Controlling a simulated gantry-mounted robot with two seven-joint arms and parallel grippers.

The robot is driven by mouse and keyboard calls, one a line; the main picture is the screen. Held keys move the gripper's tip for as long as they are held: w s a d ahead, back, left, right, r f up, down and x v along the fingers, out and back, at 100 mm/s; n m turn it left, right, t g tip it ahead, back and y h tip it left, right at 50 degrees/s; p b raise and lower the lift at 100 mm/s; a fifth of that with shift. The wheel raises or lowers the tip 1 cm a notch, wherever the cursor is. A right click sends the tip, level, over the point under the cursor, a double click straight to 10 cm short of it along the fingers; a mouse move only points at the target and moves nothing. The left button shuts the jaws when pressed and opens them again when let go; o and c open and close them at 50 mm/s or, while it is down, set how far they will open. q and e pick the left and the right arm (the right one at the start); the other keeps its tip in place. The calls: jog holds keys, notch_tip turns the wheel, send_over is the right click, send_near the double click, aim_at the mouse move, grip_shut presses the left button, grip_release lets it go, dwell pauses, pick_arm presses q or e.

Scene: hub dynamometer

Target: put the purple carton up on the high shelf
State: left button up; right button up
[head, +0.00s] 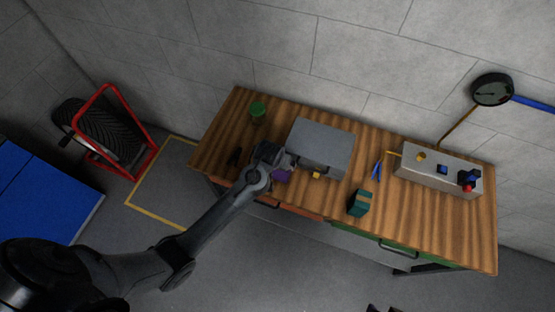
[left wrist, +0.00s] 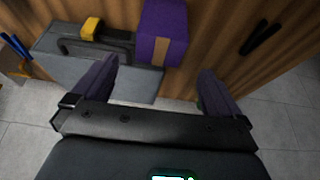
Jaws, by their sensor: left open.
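The purple carton (head: 282,176) with a tan band lies on the wooden workbench (head: 225,130) near its front edge. In the head view my left gripper and wrist partly cover it. In the left wrist view the carton (left wrist: 164,22) shows whole enough at top centre, beyond the fingertips and between their lines. My left gripper (head: 274,162) is open and empty, its fingers spread apart in the wrist view (left wrist: 158,68). Two small dark tips at the bottom edge of the head view may belong to my right gripper (head: 384,308). I see no high shelf.
A grey toolbox (head: 322,142) with a dark handle and yellow latch stands beside the carton. A green can (head: 257,109), blue pliers (head: 377,170), a teal carton (head: 359,203) and a control box (head: 437,173) are on the bench. A tyre (head: 105,132) in a red frame stands left.

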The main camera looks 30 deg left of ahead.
jog(key=shift+d, duration=0.1)
jog(key=o, duration=0.5)
jog(key=shift+o, duration=1.1)
pick_arm(q)
jog(key=s+d+r+m, duration=0.1)
jog(key=s+r, duration=0.2)
jog(key=s, duration=0.5)
jog(key=s+r+m, duration=0.2)
jog(key=s, duration=0.6)
jog(key=s+d+r+m+h, duration=0.1)
jog(key=s+r, duration=0.2)
jog(key=s, duration=0.5)
jog(key=shift+s+d+r+m+g, duration=0.25)
jog(key=shift+d+r+m+g, duration=0.05)
jog(key=shift+d, duration=0.05)
pick_arm(e)
jog(key=o, duration=0.3)
